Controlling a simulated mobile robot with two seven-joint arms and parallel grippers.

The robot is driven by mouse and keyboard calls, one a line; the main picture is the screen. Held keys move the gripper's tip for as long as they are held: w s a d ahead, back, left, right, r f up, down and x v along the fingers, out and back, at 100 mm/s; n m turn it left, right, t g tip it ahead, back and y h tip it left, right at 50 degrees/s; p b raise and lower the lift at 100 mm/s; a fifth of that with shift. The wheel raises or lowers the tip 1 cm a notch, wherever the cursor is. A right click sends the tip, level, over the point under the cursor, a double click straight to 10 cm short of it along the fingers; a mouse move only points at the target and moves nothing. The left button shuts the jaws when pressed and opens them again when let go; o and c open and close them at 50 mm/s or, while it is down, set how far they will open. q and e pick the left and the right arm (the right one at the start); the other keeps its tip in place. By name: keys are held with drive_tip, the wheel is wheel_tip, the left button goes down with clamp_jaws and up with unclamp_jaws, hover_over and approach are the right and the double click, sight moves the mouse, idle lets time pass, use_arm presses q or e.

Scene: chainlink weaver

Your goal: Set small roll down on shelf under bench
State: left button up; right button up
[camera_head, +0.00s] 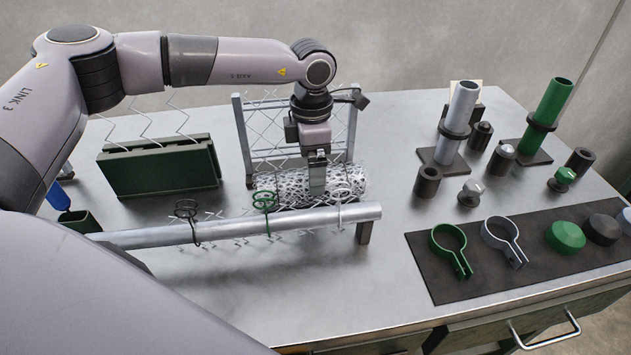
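The small roll (290,186) is a silvery mesh cylinder lying on its side on the bench top (400,180), behind a horizontal metal pipe. My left gripper (317,190) points down at the middle of the roll, with a finger in front of its near surface. I cannot tell whether the fingers are closed on it, as the far side is hidden. My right gripper is not in view. The shelf under the bench is not in view.
The metal pipe (225,229) with wire ties runs along the front. A mesh frame (241,140) stands behind the roll, and a dark green slotted block (160,168) stands left. Posts, caps and clamps (449,250) occupy the right. A drawer handle (545,338) projects below the front edge.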

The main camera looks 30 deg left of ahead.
use_arm(q)
wheel_tip(320, 180, down, 5)
drive_tip(key=shift+s+a+r+p, duration=0.1)
drive_tip(key=shift+a+r+p, duration=0.1)
drive_tip(key=shift+p, duration=0.25)
drive_tip(key=shift+d, duration=0.1)
drive_tip(key=c, duration=1)
drive_tip(key=shift+r, duration=0.1)
drive_tip(key=c, duration=0.4)
